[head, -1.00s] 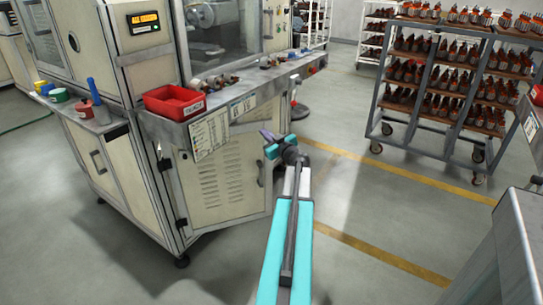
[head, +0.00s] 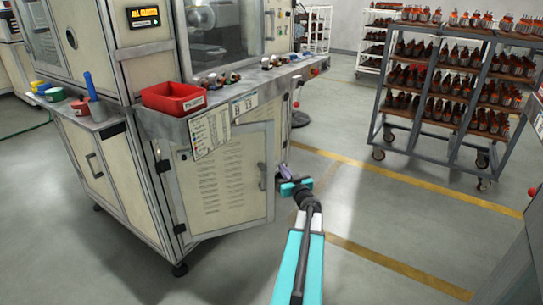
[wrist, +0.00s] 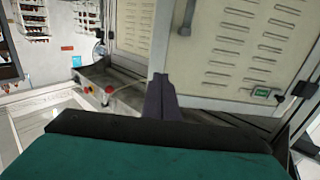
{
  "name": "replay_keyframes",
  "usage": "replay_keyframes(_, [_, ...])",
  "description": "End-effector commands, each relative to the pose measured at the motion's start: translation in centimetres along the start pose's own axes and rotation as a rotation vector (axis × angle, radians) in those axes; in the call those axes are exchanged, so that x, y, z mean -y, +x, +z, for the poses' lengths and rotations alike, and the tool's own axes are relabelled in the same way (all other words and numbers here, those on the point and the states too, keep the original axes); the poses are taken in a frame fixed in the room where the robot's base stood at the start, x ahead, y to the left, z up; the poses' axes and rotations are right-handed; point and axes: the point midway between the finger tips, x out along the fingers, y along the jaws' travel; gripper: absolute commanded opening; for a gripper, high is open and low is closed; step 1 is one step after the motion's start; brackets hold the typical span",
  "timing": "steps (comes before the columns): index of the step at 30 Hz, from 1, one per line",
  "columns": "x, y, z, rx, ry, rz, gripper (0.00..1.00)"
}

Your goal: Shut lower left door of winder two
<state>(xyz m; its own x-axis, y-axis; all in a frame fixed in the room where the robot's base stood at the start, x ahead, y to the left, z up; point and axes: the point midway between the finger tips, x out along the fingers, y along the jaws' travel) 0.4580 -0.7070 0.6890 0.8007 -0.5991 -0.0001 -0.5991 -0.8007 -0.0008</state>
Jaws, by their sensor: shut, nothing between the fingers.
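The lower door (head: 225,185) of the winder is a cream louvred panel in a grey frame, with dark hinges on its left and a handle near its right edge. It appears to stand partly open, swung outward from the cabinet. My gripper (head: 284,180) is just to the right of the door's free edge, with its fingers shut and empty. I cannot tell whether it touches the door. In the wrist view the shut fingers (wrist: 160,92) are in front of a louvred panel (wrist: 265,40), with a handle by its left edge.
A grey ledge with a red bin (head: 173,98) and several small parts overhangs the door. A wheeled rack (head: 455,100) of wound parts stands at the right. A grey cabinet edge (head: 510,262) is at the lower right. The floor between is clear.

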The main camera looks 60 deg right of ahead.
Motion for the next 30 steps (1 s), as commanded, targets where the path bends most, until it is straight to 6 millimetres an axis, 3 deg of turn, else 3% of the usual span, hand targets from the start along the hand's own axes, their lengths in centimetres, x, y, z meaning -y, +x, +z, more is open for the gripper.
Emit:
replay_keyframes(14, [0.1, 1.1, -0.1, 0.0, -0.001, -0.003, 0.0])
replay_keyframes(30, [0.2, 6.2, -0.1, -0.001, 0.0, -0.004, 0.0])
